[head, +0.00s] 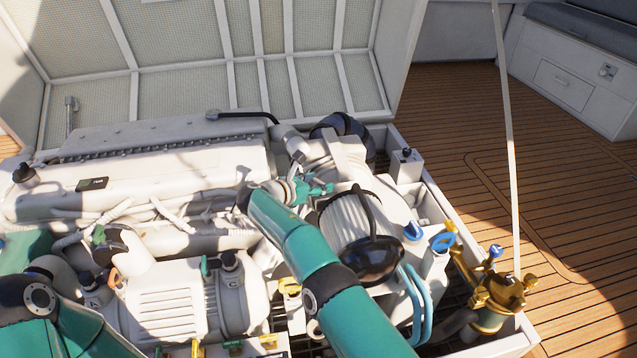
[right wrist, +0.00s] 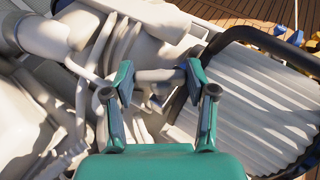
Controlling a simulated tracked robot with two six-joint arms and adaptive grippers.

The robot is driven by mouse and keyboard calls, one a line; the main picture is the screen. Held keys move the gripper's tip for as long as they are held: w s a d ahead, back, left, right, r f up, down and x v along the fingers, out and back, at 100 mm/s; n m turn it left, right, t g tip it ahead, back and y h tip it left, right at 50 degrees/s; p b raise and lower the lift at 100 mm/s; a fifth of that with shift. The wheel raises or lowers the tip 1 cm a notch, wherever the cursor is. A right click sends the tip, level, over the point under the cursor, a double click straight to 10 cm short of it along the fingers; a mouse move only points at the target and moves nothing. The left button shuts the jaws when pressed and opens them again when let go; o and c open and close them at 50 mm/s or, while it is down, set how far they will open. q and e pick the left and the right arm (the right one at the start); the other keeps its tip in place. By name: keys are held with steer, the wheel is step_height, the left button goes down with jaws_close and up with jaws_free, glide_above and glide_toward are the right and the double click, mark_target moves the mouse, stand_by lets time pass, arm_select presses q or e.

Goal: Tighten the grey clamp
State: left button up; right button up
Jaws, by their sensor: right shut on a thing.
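In the right wrist view, a short grey bar-like piece (right wrist: 160,75), which looks like the grey clamp, spans the gap between my two right fingertips. My right gripper (right wrist: 159,80) is shut on it, one finger at each end. In the head view my right gripper (head: 312,188) is at the middle of the engine, just left of the ribbed white filter (head: 345,220). The clamp is small there and mostly hidden by the gripper. My left arm shows at the lower left of the head view, but its gripper is out of the picture.
A black curved handle (right wrist: 262,42) runs close to the right finger. White hoses and pipes (right wrist: 95,60) crowd the left side. The raised hatch lid (head: 200,50) stands behind the engine. A brass valve fitting (head: 500,295) is at the right corner. The wooden deck (head: 460,120) is clear.

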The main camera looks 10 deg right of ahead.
stand_by(0.3)
steer(key=o, duration=1.2)
steer(key=shift+c, duration=0.2)
steer(key=v, duration=1.2)
steer(key=shift+f, duration=0.1)
